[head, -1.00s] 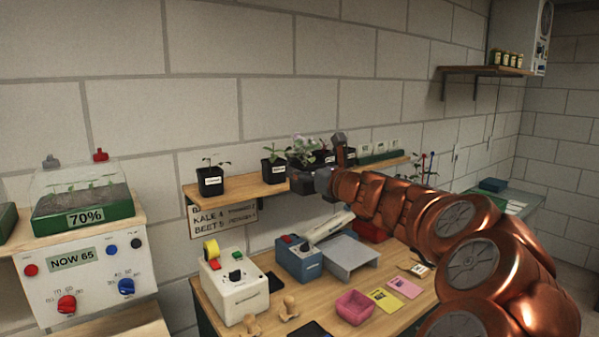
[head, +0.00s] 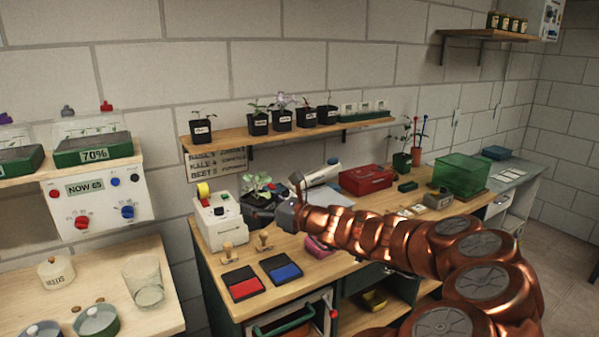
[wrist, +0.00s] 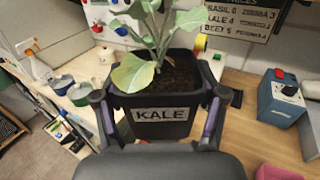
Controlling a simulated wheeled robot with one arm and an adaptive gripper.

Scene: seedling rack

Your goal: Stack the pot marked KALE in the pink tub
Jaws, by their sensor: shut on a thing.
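My gripper (wrist: 159,95) is shut on the black KALE pot (wrist: 160,112), one finger on each side. The pot is upright, its white KALE label faces the wrist camera, and a leafy green plant grows in it. In the head view the pot (head: 258,204) is held over the bench, beside the white label machine, with my gripper (head: 284,207) on its right. The pink tub (head: 316,246) is on the bench right of and nearer than the pot, mostly hidden behind my arm. Its edge shows at the wrist view's lower right (wrist: 278,172).
Several potted seedlings stand on the wall shelf (head: 230,138). The white machine (head: 218,222), two stamps, and red (head: 244,284) and blue (head: 282,269) ink pads sit near the tub. A blue machine (wrist: 284,97) stands at right in the wrist view. A red box (head: 367,179) is farther back.

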